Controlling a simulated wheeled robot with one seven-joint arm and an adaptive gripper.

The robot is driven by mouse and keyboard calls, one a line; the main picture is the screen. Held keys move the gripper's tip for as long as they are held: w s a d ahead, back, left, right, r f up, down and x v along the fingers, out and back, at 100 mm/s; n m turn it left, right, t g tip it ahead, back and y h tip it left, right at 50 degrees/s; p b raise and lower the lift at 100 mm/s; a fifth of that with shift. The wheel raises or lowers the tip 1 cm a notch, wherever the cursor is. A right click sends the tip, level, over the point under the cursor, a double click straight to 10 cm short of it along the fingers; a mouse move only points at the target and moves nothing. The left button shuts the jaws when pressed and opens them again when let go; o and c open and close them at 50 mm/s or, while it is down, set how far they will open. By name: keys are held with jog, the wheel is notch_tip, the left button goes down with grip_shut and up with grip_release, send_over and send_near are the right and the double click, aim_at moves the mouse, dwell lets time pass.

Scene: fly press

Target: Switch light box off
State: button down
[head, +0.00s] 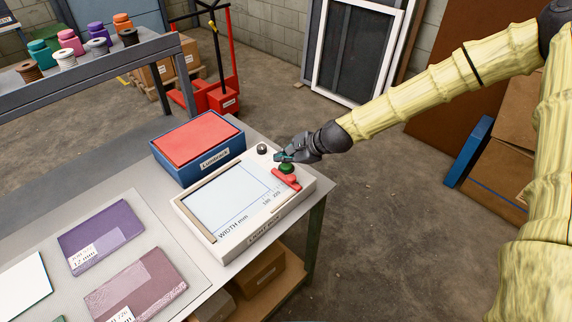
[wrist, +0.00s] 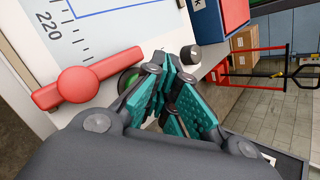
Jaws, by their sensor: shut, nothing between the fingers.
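The light box (head: 262,222) is a pale box at the table's right end, with a pale bluish-white screen marked "WIDTH mm". On its right side are a red bar-shaped handle (head: 287,180), a round green button (head: 287,168) and a dark round knob (head: 263,149). My gripper (head: 279,158) is shut and empty, over the box's far right edge between knob and green button. In the wrist view the red handle (wrist: 88,84) lies left of my fingers (wrist: 173,62). The green button (wrist: 128,80) is partly hidden behind a finger. The knob (wrist: 190,54) shows just beyond the fingertips. Contact cannot be told.
A blue box with a red top (head: 202,142) stands behind the light box. Sample swatches (head: 100,236) lie on the table to the left. A grey shelf (head: 90,60) holds several spools and jars. Open floor lies to the right.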

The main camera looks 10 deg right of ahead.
aim_at(284, 167)
jog(key=shift+r, duration=0.1)
notch_tip(284, 167, up, 6)
jog(key=p, duration=0.4)
dwell(0.5)
